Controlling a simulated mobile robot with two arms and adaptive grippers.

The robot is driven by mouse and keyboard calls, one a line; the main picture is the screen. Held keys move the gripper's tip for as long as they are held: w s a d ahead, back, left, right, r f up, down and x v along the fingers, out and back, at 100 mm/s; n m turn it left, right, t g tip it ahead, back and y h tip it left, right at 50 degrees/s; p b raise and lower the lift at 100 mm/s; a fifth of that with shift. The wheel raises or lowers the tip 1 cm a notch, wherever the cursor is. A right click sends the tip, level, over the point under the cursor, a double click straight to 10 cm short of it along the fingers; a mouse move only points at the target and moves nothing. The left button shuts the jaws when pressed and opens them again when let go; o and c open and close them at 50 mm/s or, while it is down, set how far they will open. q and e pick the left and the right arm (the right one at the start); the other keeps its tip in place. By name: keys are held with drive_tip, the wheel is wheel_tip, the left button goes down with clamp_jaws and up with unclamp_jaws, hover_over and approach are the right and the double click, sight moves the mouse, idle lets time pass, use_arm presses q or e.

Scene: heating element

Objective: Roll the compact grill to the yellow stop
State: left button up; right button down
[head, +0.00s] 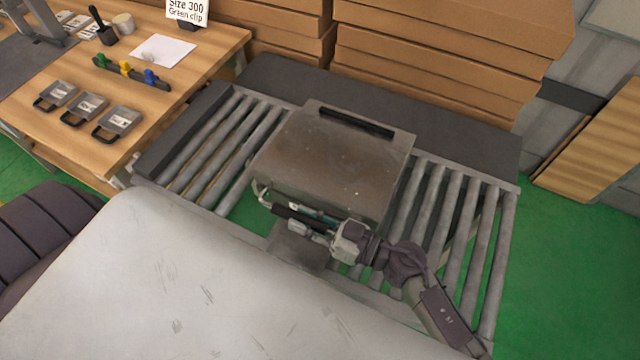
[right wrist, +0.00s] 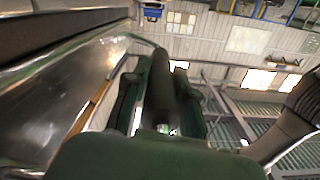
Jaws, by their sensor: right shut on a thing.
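The compact grill (head: 335,160), a brown-grey metal box with a dark slot at the back of its lid, sits on the roller conveyor (head: 440,215), with bare rollers on both sides. Its dark front handle (head: 290,214) faces me. My right gripper (head: 305,222) is at that handle, shut on it. In the right wrist view the dark handle bar (right wrist: 162,88) lies between the two fingers, beside the grill's shiny metal side (right wrist: 60,105). I cannot make out a yellow stop on the conveyor. My left gripper is not in view.
A wooden table (head: 180,85) at the left holds several handled cases, a strip with green, yellow and blue clips (head: 130,72), and a sign (head: 187,10). Stacked cardboard boxes (head: 440,60) stand behind the conveyor. The rollers left and right of the grill are clear.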

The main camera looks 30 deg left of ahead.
idle(0.3)
drive_tip(key=c, duration=0.9)
unclamp_jaws()
drive_tip(key=shift+c, duration=0.2)
drive_tip(key=shift+d, duration=0.1)
drive_tip(key=d, duration=1.2)
drive_tip(key=shift+w, duration=0.2)
